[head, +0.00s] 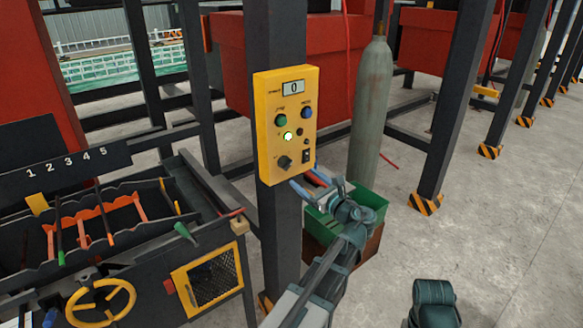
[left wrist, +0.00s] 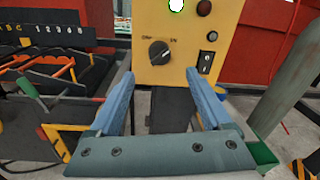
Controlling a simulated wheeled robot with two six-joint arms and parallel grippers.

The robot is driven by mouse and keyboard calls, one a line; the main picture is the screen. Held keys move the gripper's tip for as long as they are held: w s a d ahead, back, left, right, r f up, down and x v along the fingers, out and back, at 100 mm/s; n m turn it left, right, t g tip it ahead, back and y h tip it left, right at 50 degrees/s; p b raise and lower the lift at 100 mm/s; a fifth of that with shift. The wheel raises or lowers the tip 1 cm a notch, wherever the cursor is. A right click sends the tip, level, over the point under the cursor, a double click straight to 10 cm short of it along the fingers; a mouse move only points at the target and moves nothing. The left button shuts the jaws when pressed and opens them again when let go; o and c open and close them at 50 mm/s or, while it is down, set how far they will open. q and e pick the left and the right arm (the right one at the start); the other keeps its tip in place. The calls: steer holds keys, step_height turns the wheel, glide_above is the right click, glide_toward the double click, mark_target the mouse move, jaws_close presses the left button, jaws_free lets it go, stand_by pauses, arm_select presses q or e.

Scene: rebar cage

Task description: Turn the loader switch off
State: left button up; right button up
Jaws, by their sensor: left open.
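A yellow control box (head: 266,137) is fixed to a dark post, with a display reading 0, a lit green-white button (head: 287,136) and other coloured buttons. Low on it are a black rotary knob (head: 284,162) and a black rocker switch (head: 306,156). In the left wrist view, the knob (left wrist: 159,52) lies ahead between the fingers and the rocker switch (left wrist: 205,62) is to its right. The labels are too small to read surely. My left gripper (head: 304,178) is open and empty, just below and in front of the box. It also shows in the left wrist view (left wrist: 160,74). My right gripper is not seen.
A dark machine with slots numbered 1 to 5 and a yellow handwheel (head: 101,303) stands at left. A grey gas cylinder (head: 371,105) and a green bin (head: 370,203) are behind my left gripper. Posts with striped feet stand at right, where the floor is mostly clear.

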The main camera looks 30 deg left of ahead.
mark_target(289, 166)
arm_select(q)
steer(key=x, duration=0.9)
jaws_close()
